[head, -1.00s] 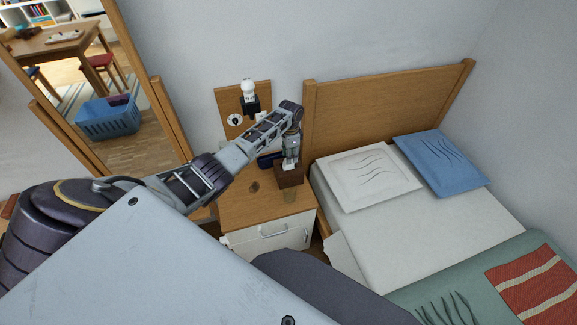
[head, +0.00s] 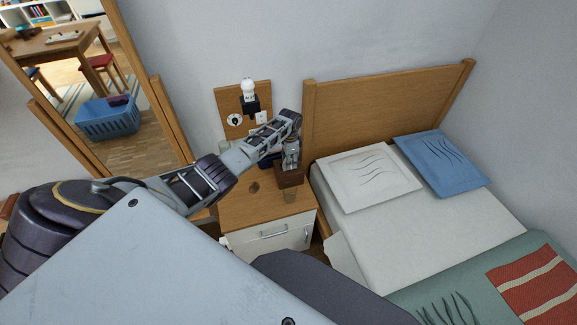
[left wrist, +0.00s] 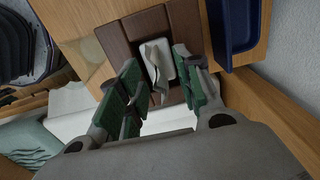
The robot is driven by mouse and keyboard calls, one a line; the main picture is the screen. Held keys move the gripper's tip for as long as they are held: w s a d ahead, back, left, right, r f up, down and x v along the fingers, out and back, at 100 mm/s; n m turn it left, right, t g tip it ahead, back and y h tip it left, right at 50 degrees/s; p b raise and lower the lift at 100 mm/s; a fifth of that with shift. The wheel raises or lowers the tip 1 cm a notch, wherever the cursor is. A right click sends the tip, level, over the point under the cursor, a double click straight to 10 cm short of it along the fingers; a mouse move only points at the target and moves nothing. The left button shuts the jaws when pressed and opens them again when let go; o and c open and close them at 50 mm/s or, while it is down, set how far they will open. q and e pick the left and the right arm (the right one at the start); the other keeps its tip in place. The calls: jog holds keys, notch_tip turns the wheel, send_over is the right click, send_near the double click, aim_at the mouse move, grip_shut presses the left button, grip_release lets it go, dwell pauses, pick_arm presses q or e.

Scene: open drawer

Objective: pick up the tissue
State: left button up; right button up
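The white tissue (left wrist: 155,68) sticks up out of a dark brown tissue box (left wrist: 120,45) in the left wrist view. The box (head: 290,179) stands on the nightstand (head: 240,208) in the head view, where my gripper hides the tissue. My left gripper (left wrist: 160,88) is open, its green-padded fingers pointing down over the box. In the head view the left gripper (head: 290,160) is just above the box. My right gripper is not in view.
A dark blue tray (left wrist: 238,30) lies beside the box. A lamp (head: 249,90) is on the wall panel behind. The bed (head: 400,230) is right.

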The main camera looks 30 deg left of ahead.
pick_arm(q)
jog(key=c, duration=0.4)
jog(key=shift+c, duration=0.9)
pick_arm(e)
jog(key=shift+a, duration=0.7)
pick_arm(q)
jog(key=shift+r, duration=0.1)
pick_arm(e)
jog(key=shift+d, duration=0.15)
pick_arm(q)
jog(key=shift+r, duration=0.9)
notch_tip(320, 180, up, 7)
jog(key=shift+r+p, duration=0.2)
jog(key=shift+p, duration=0.4)
jog(key=shift+r, duration=0.35)
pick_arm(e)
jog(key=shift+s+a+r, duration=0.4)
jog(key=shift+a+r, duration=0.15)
pick_arm(q)
grip_shut()
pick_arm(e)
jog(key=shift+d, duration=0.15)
